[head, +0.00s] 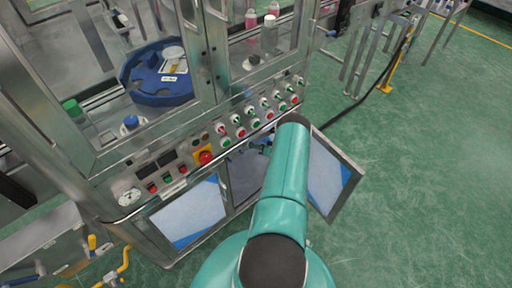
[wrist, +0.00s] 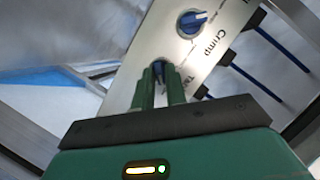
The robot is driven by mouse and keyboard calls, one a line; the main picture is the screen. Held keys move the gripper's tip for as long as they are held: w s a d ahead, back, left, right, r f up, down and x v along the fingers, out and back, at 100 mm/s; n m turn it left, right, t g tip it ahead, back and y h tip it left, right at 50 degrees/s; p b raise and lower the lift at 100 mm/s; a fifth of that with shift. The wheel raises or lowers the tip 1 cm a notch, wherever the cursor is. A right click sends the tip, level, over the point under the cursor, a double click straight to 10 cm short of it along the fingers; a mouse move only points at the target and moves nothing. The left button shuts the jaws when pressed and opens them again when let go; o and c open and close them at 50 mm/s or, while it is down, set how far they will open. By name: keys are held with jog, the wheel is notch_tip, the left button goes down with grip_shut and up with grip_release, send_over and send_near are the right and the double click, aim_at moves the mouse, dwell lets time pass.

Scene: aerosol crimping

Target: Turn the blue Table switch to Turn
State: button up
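The blue Table switch (wrist: 160,67) is on a pale panel in the wrist view, mostly hidden by the fingers. Only the first letters of its label show beside it; the rest is covered. My gripper (wrist: 160,74) has its two green fingers close together, one on each side of the blue knob, and appears shut on it. Which mark the knob points to cannot be read. A second blue knob, the Crimp switch (wrist: 192,22), sits further up the panel. In the head view my teal arm reaches down to the machine's lower front and hides the gripper and the switch.
Above my arm is a sloped panel (head: 235,128) with rows of buttons and a red emergency stop (head: 205,157). An open cabinet door (head: 333,175) stands close to the right of my arm. Several dark blue rods (wrist: 283,48) show beside the switch panel. The green floor at right is clear.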

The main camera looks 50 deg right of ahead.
jog(key=shift+o, duration=1.3)
jog(key=a+v, duration=0.1)
jog(key=v, duration=1.2)
jog(key=shift+s+d+r, duration=0.2)
jog(key=shift+s+d, duration=0.2)
jog(key=shift+d, duration=0.1)
dwell(0.4)
